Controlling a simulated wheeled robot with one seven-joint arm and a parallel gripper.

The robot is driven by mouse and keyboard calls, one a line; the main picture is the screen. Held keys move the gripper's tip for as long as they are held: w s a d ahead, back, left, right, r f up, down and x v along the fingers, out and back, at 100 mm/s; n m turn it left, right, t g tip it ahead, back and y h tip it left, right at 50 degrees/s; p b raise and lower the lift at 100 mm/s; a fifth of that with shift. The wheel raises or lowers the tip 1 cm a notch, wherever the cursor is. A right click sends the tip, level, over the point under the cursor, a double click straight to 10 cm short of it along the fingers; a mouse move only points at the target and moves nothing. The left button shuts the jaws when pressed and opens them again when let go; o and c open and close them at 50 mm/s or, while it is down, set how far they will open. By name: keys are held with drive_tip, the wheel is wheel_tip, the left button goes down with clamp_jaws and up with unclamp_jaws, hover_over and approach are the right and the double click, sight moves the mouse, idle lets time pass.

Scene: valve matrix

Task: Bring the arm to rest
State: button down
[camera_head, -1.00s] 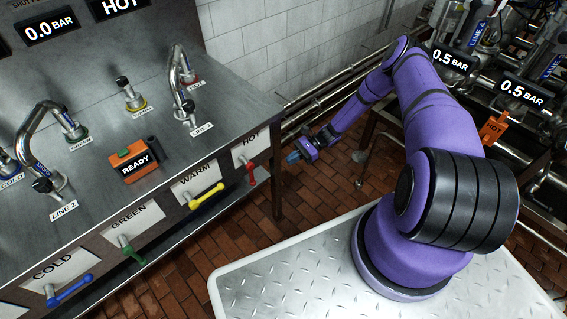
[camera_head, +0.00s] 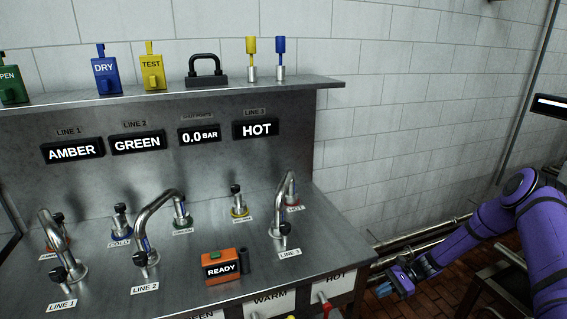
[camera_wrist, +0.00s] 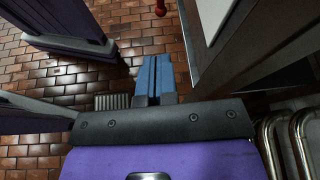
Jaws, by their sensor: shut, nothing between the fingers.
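My purple arm (camera_head: 475,235) reaches in from the right edge of the head view and angles down to the left. My gripper (camera_head: 388,287) is at its end, low beside the right end of the steel bench (camera_head: 340,240) and apart from it. In the wrist view its two blue fingers (camera_wrist: 153,72) lie side by side, shut and empty, over the brick floor (camera_wrist: 60,75). The arm's base is out of the head view.
The bench carries bent pipes (camera_head: 155,215) and an orange READY box (camera_head: 220,265). A red handle (camera_head: 325,303) sits on the bench front; a red knob (camera_wrist: 160,9) shows in the wrist view. Wall pipes (camera_head: 420,238) run behind the gripper. Brick floor lies below.

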drive_tip(key=s+r+n+h, duration=0.1)
drive_tip(key=r+n+h, duration=0.2)
drive_tip(key=r, duration=1)
drive_tip(key=s+a+r+n+t+h, duration=0.1)
drive_tip(key=s+r+n+h, duration=0.15)
drive_tip(key=r, duration=0.95)
drive_tip(key=s+r+n+h, duration=0.1)
drive_tip(key=r+n+h, duration=0.25)
drive_tip(key=r, duration=0.95)
drive_tip(key=s+a+r+n+t+h, duration=0.2)
drive_tip(key=s+r+t+h, duration=0.1)
drive_tip(key=s+r, duration=0.9)
drive_tip(key=s+r+n+t+h, duration=0.1)
drive_tip(key=s+r+t, duration=0.3)
drive_tip(key=s, duration=1.1)
wheel_tip(320, 180, up, 2)
drive_tip(key=shift+r+n+t, duration=0.2)
drive_tip(key=shift+n+t, duration=0.1)
drive_tip(key=shift+n, duration=0.5)
drive_tip(key=shift+s, duration=0.1)
